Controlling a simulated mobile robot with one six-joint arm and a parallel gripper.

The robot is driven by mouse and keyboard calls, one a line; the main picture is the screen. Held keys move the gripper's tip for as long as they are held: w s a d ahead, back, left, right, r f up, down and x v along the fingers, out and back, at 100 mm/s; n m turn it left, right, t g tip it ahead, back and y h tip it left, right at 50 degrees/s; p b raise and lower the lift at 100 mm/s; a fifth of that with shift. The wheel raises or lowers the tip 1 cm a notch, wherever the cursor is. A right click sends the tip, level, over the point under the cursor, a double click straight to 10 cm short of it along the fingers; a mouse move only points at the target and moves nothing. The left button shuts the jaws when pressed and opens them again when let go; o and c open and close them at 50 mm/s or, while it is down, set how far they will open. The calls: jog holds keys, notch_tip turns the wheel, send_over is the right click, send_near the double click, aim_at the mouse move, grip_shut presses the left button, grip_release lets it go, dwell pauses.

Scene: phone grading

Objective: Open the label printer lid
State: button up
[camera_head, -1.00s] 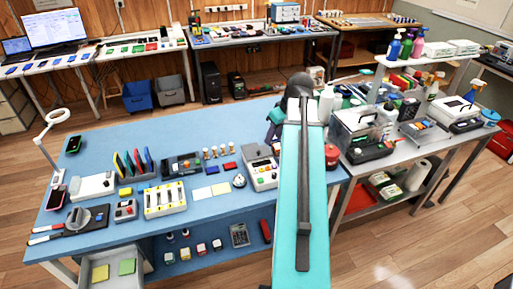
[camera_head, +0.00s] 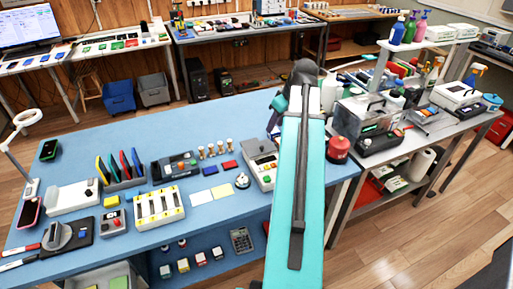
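I cannot tell for sure which device is the label printer. A pale box with a grey top and green and red buttons (camera_head: 262,165) stands on the blue table, just left of my arm; its top looks shut. A white box with a dark front (camera_head: 455,95) stands on the grey bench at the right; its top also looks shut. My teal arm rises through the middle of the view. Part of my wrist shows behind it, at the blue table's far right end. My gripper's fingers are hidden, and I see nothing held.
The blue table (camera_head: 215,120) holds a rack of coloured plates (camera_head: 120,170), a yellow-and-white tray (camera_head: 158,206) and small tools. A red round container (camera_head: 339,149) and a clear-lidded box (camera_head: 360,115) stand right of my arm. The blue table's back strip is clear.

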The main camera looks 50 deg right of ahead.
jog(key=shift+w+f, duration=0.1)
jog(key=shift+f, duration=0.05)
jog(key=shift+w+f, duration=0.1)
jog(key=shift+w, duration=0.05)
jog(key=p, duration=0.3)
send_near(262, 147)
jog(key=shift+x, duration=3.7)
jog(key=shift+d, duration=0.1)
grip_shut()
